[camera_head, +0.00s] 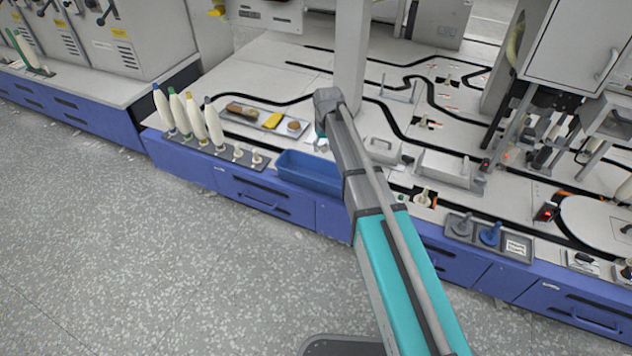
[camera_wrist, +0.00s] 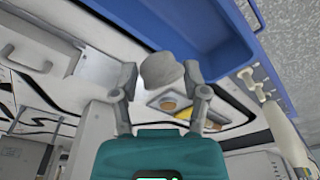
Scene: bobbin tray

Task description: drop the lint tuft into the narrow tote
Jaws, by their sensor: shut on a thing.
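The lint tuft (camera_wrist: 161,70) is a grey, rounded lump in the wrist view. My gripper (camera_wrist: 159,76) is shut on it, with one finger on each side. The narrow tote (camera_head: 308,171) is a long blue bin at the bench's front edge in the head view, partly hidden by my arm. In the wrist view the tote (camera_wrist: 215,65) spans the top, just beyond the held tuft. In the head view my arm hides the tuft and most of my gripper. I cannot tell whether the tuft is above the tote's opening.
A shallow tray (camera_head: 224,113) with brown and yellow items lies left of my arm. Several white cones (camera_head: 195,119) stand on a dark rack at the front left. A light-coloured pillar (camera_head: 350,60) rises behind my arm. A metal box (camera_head: 382,149) stands to its right.

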